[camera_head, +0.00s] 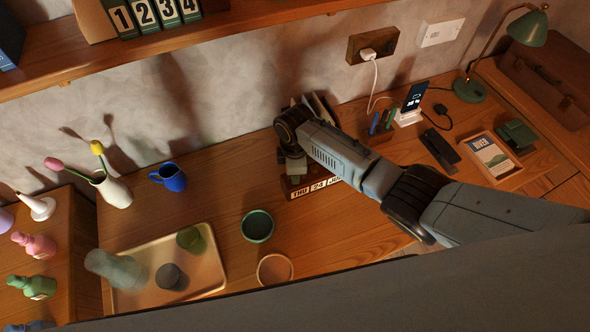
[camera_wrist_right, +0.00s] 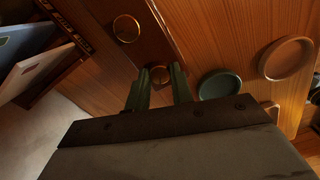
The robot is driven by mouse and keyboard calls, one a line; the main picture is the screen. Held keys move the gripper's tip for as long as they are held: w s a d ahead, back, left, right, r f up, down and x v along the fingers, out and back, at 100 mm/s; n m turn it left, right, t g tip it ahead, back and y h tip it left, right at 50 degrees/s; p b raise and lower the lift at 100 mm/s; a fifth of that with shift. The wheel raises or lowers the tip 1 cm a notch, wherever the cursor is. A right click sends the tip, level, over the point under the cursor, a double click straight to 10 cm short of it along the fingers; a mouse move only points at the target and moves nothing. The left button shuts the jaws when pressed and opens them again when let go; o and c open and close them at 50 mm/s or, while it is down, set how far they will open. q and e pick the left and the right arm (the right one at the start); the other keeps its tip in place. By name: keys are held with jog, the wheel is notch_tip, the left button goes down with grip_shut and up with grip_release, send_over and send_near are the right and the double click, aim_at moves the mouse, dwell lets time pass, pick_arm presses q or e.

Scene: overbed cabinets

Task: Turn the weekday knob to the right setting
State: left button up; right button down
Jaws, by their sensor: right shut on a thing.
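A dark wooden desk calendar (camera_head: 296,190) stands on the desk and its windows read THU, 24 and a partly hidden month beginning JU. In the right wrist view its dark top (camera_wrist_right: 150,48) carries a round brass-ringed knob (camera_wrist_right: 126,28). A second knob (camera_wrist_right: 159,75) sits between the fingertips of my right gripper (camera_wrist_right: 159,84), which is shut on it. In the head view my right gripper (camera_head: 293,168) is over the left end of the calendar, above the THU window, and the arm hides part of the calendar. My left gripper is not in view.
A green bowl (camera_head: 257,226) and a round tan dish (camera_head: 275,269) are in front of the calendar. A blue mug (camera_head: 170,177) and a tray (camera_head: 210,268) are to the left. A phone stand (camera_head: 407,117) and a book tray (camera_head: 488,157) are to the right.

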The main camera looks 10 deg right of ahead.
jog(key=c, duration=1.2)
grip_release()
jog(key=shift+r, duration=0.1)
notch_tip(320, 180, up, 13)
jog(key=p, duration=0.2)
jog(key=shift+r, duration=0.15)
